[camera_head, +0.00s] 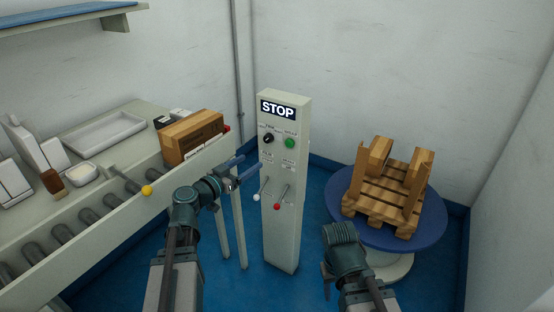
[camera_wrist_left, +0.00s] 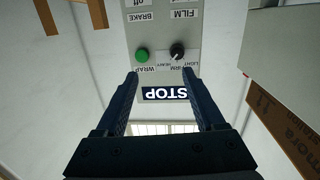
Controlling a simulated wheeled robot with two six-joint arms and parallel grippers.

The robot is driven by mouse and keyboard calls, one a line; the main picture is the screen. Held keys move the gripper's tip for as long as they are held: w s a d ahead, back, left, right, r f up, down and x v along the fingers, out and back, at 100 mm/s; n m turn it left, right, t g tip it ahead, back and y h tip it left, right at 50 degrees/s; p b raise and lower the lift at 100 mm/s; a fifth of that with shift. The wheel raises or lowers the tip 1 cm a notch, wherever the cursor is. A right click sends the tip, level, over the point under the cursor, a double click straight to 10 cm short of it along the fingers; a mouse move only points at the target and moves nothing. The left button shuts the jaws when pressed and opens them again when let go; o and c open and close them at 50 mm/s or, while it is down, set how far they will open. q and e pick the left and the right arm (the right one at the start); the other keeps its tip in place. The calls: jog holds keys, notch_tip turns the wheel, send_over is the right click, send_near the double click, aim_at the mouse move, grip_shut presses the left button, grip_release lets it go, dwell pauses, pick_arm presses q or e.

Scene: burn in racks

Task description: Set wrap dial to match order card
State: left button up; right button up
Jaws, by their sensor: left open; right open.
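The wrap dial (camera_head: 268,138) is a black knob high on the grey control post (camera_head: 283,230), under the STOP sign (camera_head: 278,109). The dial (camera_wrist_left: 177,51) also shows in the left wrist view, upside down, with small labels LIGHT, FIRM and HEAVY around it; I cannot tell its setting surely. A green button (camera_head: 290,143) sits beside it. My left gripper (camera_head: 250,168) is open and empty, left of the post and apart from the dial. My right gripper (camera_head: 328,274) is low, right of the post, with its fingers mostly hidden. I cannot make out an order card.
Two levers, white-tipped (camera_head: 256,197) and red-tipped (camera_head: 277,206), stick out lower on the post. A roller conveyor (camera_head: 100,248) with a brown box (camera_head: 192,137) runs at left. A blue turntable (camera_head: 432,234) carries a wooden pallet (camera_head: 376,205) at right.

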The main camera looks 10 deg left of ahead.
aim_at(266, 141)
pick_arm(q)
jog(key=shift+n+t+y, duration=0.3)
jog(key=shift+t+y, duration=0.2)
jog(key=shift+t, duration=0.2)
jog(key=x, duration=0.4)
jog(key=a+x, duration=0.1)
jog(key=x, duration=0.4)
jog(key=a+x, duration=0.1)
jog(key=x, duration=0.3)
jog(key=shift+w+a+f+b, duration=0.15)
jog(key=shift+w+b, duration=0.15)
jog(key=shift+w, duration=0.35)
grip_shut()
